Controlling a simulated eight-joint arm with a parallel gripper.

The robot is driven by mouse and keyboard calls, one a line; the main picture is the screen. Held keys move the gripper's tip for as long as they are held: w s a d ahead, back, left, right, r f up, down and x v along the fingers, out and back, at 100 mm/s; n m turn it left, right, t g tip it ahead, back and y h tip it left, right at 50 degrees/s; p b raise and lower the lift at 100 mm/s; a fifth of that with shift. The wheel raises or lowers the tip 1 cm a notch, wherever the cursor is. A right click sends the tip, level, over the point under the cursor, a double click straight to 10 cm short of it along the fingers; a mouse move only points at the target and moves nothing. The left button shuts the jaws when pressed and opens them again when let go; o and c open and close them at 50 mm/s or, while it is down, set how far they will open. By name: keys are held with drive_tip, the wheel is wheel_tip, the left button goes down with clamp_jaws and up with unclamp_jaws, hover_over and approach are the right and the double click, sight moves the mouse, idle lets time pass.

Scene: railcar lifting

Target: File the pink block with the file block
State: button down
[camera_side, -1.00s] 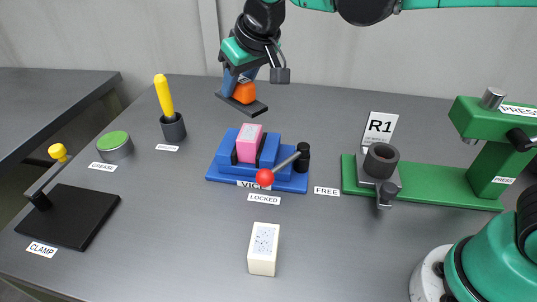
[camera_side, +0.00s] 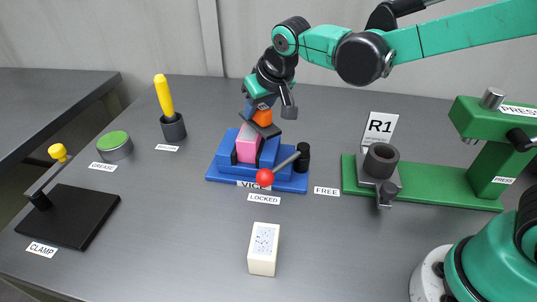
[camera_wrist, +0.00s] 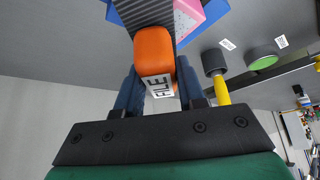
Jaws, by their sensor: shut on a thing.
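The pink block (camera_side: 247,142) stands in the blue vice (camera_side: 223,168), between its jaws. My gripper (camera_side: 257,108) is shut on the file block (camera_side: 263,117), which has an orange handle and a dark flat plate. In the side view the plate is tilted and overlaps the top of the pink block; I cannot tell whether they touch. In the wrist view the orange handle of the file block (camera_wrist: 154,50), marked FILE, is between my fingers (camera_wrist: 157,88). The pink block (camera_wrist: 190,18) shows there beside the ridged plate. The vice's red-knobbed lever (camera_side: 265,178) is by the LOCKED label.
A white block (camera_side: 263,250) lies in front of the vice. A green press (camera_side: 480,160) with a dark cup (camera_side: 381,160) stands right. A yellow-handled tool in a holder (camera_side: 172,127), a green-topped tin (camera_side: 114,145) and a black clamp (camera_side: 70,217) are left.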

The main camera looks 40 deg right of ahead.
drive_tip(key=shift+f, duration=1.25)
drive_tip(key=shift+w+a, duration=0.65)
drive_tip(key=shift+w+a+r, duration=0.1)
drive_tip(key=shift+w+a, duration=0.65)
drive_tip(key=shift+a, duration=0.05)
drive_tip(key=shift+s+d, duration=1.3)
drive_tip(key=shift+d, duration=0.1)
drive_tip(key=shift+s+a, duration=0.1)
drive_tip(key=shift+s, duration=0.2)
drive_tip(key=w+a, duration=0.2)
drive_tip(key=w, duration=0.1)
drive_tip(key=shift+a, duration=0.4)
drive_tip(key=shift+s+d, duration=1.3)
drive_tip(key=shift+s+d+r, duration=0.15)
drive_tip(key=shift+r, duration=4)
